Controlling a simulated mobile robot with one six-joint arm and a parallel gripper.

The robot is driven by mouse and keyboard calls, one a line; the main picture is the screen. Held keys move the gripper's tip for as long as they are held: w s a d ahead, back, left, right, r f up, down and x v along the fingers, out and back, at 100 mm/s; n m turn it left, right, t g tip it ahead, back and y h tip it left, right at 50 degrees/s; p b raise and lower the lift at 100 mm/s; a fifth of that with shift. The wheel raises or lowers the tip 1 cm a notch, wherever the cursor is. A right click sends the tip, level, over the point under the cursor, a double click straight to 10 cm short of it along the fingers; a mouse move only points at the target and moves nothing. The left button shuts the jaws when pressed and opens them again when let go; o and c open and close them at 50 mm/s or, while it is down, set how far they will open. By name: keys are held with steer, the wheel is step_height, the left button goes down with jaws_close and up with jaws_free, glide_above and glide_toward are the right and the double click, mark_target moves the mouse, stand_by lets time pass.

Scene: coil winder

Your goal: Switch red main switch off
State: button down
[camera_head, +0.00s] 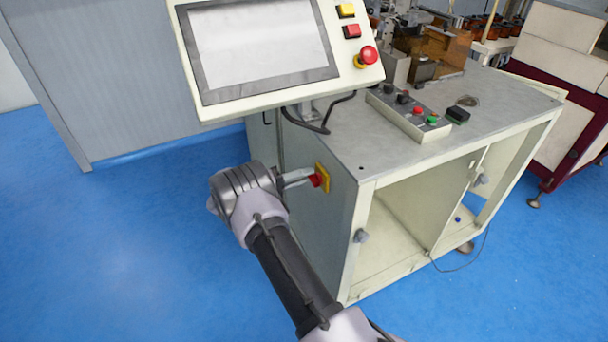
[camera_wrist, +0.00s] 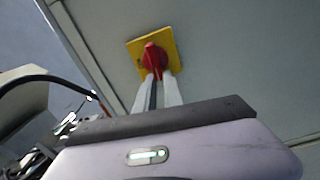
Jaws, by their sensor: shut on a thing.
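The red main switch (camera_head: 318,180) sits on a yellow square plate (camera_head: 324,177) on the left side wall of the machine cabinet. My gripper (camera_head: 311,180) reaches it from the left, and its fingertips are at the red knob. In the wrist view the red knob (camera_wrist: 153,58) stands in front of the yellow plate (camera_wrist: 168,43). The two pale fingers of my gripper (camera_wrist: 155,80) are closed on the knob's sides. The fingers hide part of the knob, and I cannot tell its exact turn position.
A control panel with a screen (camera_head: 260,45) and a red emergency button (camera_head: 367,56) hangs above my arm. A button box (camera_head: 408,112) lies on the cabinet top (camera_head: 350,140). Blue floor (camera_head: 110,230) is free to the left.

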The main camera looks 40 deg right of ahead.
steer(key=shift+s+f+n, duration=0.35)
steer(key=shift+f+n, duration=0.1)
steer(key=shift+n, duration=0.05)
steer(key=c, duration=1.6)
jaws_free()
steer(key=shift+o, duration=0.7)
steer(key=shift+r, duration=0.2)
steer(key=p+v, duration=0.2)
steer(key=v, duration=1.5)
steer(key=shift+w+a+p, duration=0.2)
steer(key=shift+p, duration=0.15)
